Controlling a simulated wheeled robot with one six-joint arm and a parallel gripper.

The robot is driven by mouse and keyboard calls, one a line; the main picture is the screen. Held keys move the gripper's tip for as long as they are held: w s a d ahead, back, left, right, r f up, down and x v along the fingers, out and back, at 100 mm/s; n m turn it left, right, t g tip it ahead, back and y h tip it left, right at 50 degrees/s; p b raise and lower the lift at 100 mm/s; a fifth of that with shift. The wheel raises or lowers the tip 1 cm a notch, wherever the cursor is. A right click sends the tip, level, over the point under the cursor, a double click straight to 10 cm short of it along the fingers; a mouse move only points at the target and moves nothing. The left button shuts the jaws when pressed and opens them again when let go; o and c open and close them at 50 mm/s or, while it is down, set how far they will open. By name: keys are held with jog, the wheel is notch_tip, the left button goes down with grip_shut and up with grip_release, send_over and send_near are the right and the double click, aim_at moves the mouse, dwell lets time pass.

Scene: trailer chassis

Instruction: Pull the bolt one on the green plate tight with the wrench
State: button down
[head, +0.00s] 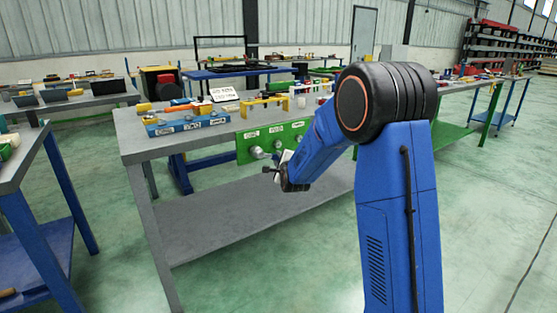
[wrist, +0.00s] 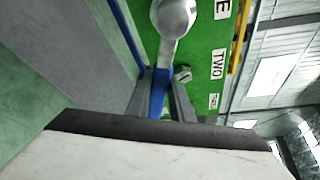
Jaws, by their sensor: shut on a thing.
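The green plate (head: 245,148) stands upright at the front edge of the workbench, with white labels along its top. It fills the upper middle of the wrist view (wrist: 205,95). The wrench has a blue handle (wrist: 159,92) and a round silver head (wrist: 174,18). Its head lies over the plate beside the label ending in E, where it hides bolt one; I cannot tell whether it is seated. My gripper (wrist: 164,108) is shut on the wrench's handle. In the head view my gripper (head: 280,174) is just in front of the plate. Bolt two (wrist: 183,74) shows beside the TWO label.
The workbench top (head: 150,138) carries a blue block (head: 187,125) with labels, a yellow-handled thing (head: 265,103) and a white sign (head: 223,95). A lower shelf (head: 230,222) lies under the plate. Another bench (head: 22,160) stands at the left. The floor at right is clear.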

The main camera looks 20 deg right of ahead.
jog(key=shift+w+a, duration=0.2)
jog(key=shift+w, duration=0.4)
dwell(0.6)
jog(key=c, duration=2.4)
grip_release()
grip_shut()
jog(key=shift+s+a+f+m+g, duration=0.1)
jog(key=shift+a+f+m+g, duration=0.2)
jog(key=shift+f+m, duration=0.35)
jog(key=shift+y, duration=0.3)
jog(key=shift+s+a+f+m+g, duration=0.15)
jog(key=shift+a+f+m+g, duration=0.25)
jog(key=shift+m, duration=0.35)
